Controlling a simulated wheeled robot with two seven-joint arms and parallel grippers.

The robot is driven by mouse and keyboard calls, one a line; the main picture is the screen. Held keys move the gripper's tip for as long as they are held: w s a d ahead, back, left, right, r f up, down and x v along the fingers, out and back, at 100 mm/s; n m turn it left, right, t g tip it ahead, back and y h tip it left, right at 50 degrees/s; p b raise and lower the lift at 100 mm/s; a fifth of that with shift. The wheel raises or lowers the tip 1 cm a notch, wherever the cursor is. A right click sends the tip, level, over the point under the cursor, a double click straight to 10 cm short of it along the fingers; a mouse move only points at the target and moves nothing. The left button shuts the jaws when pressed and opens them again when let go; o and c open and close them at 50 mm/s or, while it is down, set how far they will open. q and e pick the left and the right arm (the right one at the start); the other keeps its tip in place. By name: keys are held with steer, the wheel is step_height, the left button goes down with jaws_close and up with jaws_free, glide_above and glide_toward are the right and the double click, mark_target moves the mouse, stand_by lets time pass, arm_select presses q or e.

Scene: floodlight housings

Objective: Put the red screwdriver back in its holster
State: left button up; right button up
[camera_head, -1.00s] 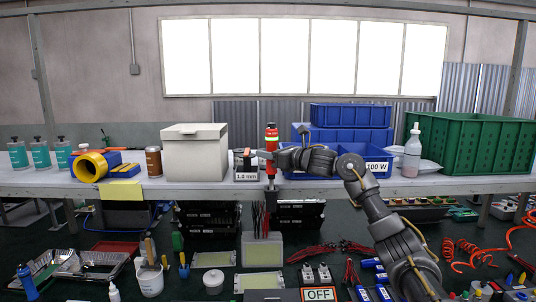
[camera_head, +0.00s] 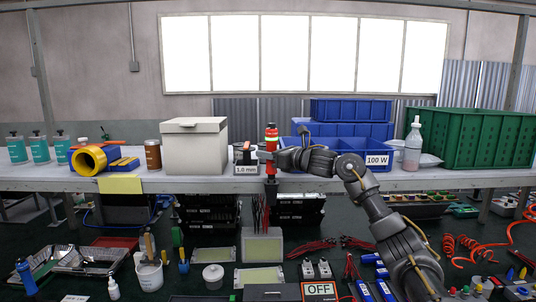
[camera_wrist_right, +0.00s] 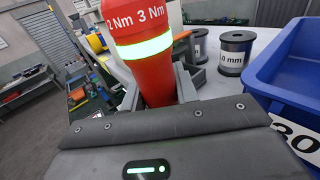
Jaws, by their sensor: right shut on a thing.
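The red screwdriver (camera_head: 271,133), with a pale band and "2 Nm 3 Nm" on its handle, stands upright at the bench's front edge. It also shows large in the right wrist view (camera_wrist_right: 155,75). My right gripper (camera_head: 271,156) is shut around the handle. A dark upright piece (camera_head: 271,188) shows straight below the gripper, in front of the bench edge. I cannot tell whether it is the holster or part of the tool. The screwdriver's tip is hidden. My left gripper is not in view.
Blue bins (camera_head: 350,133) and a green crate (camera_head: 487,139) stand to the right. The bench edge (camera_head: 230,185) is close. Trays and tools fill the area below.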

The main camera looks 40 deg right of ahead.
mark_target(270, 163)
steer(key=shift+f+b, duration=1.2)
steer(key=shift+f, duration=0.35)
steer(key=o, duration=1.1)
steer(key=shift+r, duration=0.1)
steer(key=shift+o, duration=0.2)
steer(key=shift+s, duration=0.1)
steer(key=shift+s+d+f+b, duration=0.1)
steer(key=shift+s+f+b, duration=0.15)
steer(key=shift+b, duration=0.05)
steer(key=b+v, duration=0.5)
steer(key=v, duration=0.5)
steer(key=shift+r, duration=0.3)
